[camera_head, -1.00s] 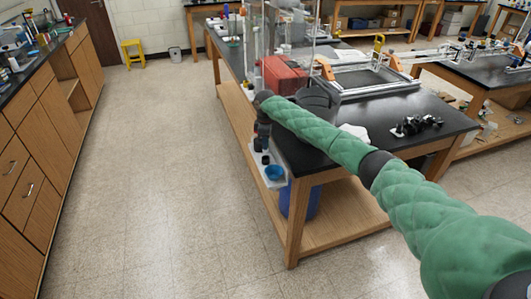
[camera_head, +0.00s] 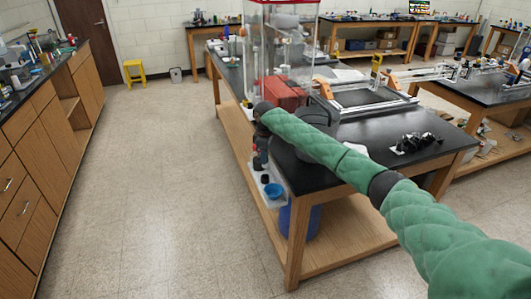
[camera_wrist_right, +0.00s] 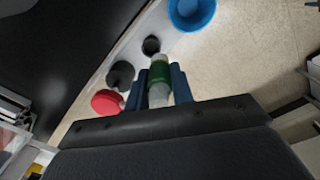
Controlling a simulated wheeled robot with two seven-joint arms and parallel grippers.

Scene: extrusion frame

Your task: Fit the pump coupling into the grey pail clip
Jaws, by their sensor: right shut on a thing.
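My right gripper (camera_head: 262,143) is at the near left edge of the black-topped bench, above a white strip (camera_head: 273,203). In the right wrist view its two blue fingers (camera_wrist_right: 159,88) are shut on a green piece with pale ends (camera_wrist_right: 159,72), which looks like the pump coupling. It points toward the strip, close to a small black ring (camera_wrist_right: 151,45). A dark grey round piece (camera_wrist_right: 120,74), a red one (camera_wrist_right: 107,102) and a blue cup (camera_wrist_right: 192,12) line the same strip. I cannot tell which is the grey pail clip. My left gripper is not in view.
A dark bucket (camera_head: 323,107) and a red box (camera_head: 284,93) stand on the bench behind my right arm. Small black parts (camera_head: 416,142) lie on a white sheet at right. A blue bin (camera_head: 300,219) stands under the bench. The floor (camera_head: 150,210) at left is clear.

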